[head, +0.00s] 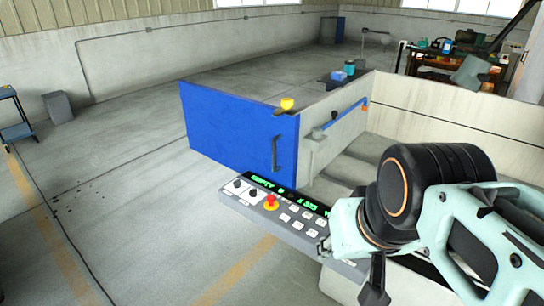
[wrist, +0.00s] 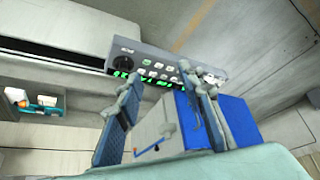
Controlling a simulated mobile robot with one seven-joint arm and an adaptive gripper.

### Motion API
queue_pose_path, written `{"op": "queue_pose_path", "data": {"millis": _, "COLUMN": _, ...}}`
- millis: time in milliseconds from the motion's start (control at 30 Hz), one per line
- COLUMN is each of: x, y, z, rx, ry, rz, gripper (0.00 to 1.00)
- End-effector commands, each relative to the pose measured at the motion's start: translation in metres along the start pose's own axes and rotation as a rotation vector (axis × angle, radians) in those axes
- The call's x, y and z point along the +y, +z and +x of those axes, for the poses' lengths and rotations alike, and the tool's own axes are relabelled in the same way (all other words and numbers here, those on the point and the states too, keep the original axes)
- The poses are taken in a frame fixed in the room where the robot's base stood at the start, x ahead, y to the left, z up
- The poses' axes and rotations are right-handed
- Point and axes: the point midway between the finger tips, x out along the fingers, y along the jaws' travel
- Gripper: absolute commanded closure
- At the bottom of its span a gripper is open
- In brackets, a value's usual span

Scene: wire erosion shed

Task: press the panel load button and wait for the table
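The control panel (head: 262,208) is a grey box beside the machine, with a green display (head: 265,186) that begins "EMPTY", a red stop button (head: 271,202), dark switches and several pale buttons (head: 293,217). My arm hides its right end in the head view. The panel (wrist: 185,62) also crosses the top of the wrist view, with a round black knob (wrist: 123,63). I cannot read which button is load. My gripper (wrist: 161,80) is open, its fingers apart and pointing toward the panel. Contact with a button cannot be told. The machine's table is not clearly visible.
A blue door (head: 235,128) with a dark handle stands beyond the panel, with a yellow knob-like thing (head: 287,103) on top. Pale tank walls (head: 450,115) rise behind my arm. A cluttered bench (head: 455,62) stands at back right. The floor at left is largely clear.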

Motion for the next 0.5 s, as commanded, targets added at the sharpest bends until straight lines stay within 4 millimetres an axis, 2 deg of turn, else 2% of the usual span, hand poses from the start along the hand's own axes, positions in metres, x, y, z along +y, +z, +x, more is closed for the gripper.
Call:
{"op": "queue_pose_path", "data": {"millis": 33, "x": 0.0000, "y": 0.0000, "z": 0.0000, "rx": 0.000, "ry": 0.000, "rz": 0.000, "gripper": 0.73}}
{"op": "queue_pose_path", "data": {"millis": 267, "x": 0.0000, "y": 0.0000, "z": 0.0000, "rx": 0.000, "ry": 0.000, "rz": 0.000, "gripper": 0.99}}
{"op": "queue_pose_path", "data": {"millis": 500, "x": 0.0000, "y": 0.0000, "z": 0.0000, "rx": 0.000, "ry": 0.000, "rz": 0.000, "gripper": 1.00}}
